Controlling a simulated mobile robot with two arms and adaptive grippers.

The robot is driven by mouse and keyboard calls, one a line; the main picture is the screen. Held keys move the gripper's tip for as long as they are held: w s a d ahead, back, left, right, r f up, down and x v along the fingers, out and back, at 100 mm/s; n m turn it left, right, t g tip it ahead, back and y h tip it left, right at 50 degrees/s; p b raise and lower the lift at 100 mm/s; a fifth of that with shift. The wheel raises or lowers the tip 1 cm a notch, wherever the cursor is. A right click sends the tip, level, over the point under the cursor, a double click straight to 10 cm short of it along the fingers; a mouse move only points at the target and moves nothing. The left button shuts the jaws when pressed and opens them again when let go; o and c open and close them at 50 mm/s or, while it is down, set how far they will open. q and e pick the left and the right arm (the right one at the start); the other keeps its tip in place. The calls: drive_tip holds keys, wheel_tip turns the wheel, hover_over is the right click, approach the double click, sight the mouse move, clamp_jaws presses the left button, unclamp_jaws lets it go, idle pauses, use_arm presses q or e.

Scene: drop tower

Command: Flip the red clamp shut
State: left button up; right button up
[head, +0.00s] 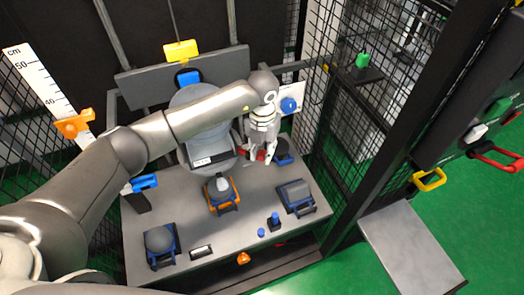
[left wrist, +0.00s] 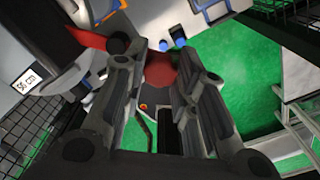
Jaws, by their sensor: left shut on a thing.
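The red clamp (head: 270,150) is at the back right of the tower's grey deck in the head view, mostly hidden behind my left gripper (head: 257,155). Only small bits of red show there, close by the fingertips. In the left wrist view a red part of the clamp (left wrist: 160,72) lies between the fingers of my left gripper (left wrist: 163,85), and they are shut on it. Another red strip (left wrist: 88,37) shows at the upper left of that view. The hinge is hidden, so I cannot tell the clamp's angle. My right gripper is not in view.
The deck (head: 185,217) carries an orange-framed holder (head: 223,203), blue-framed blocks (head: 296,194) and small blue cylinders (head: 275,219). A ruler (head: 40,80) with an orange slider (head: 75,123) stands at left. Black mesh (head: 358,130) closes the right side.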

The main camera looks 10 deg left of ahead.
sight(263, 153)
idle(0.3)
use_arm(q)
drive_tip(key=o, duration=1.1)
wheel_tip(263, 153, up, 12)
drive_tip(key=shift+s+f, duration=0.1)
